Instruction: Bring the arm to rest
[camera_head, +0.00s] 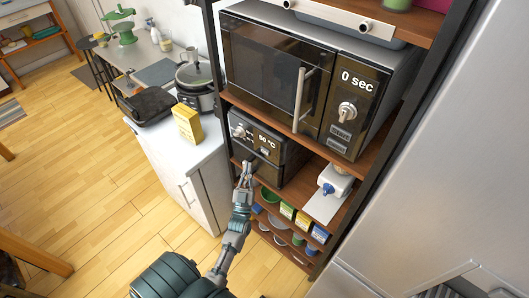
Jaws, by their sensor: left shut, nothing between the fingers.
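My left gripper (247,168) is shut and empty. It is in front of the shelf unit, by the lower front of the small dark oven (268,143) whose display reads 50 °C. I cannot tell whether the fingertips touch it. My left arm reaches up from the bottom of the view. My right gripper is not in view.
A microwave (262,65) sits on the shelf above. A white dispenser (335,182) stands right of the oven. Small boxes (303,221) and bowls fill lower shelves. A yellow box (188,123) is on the left counter. The wooden floor (80,200) is open at left.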

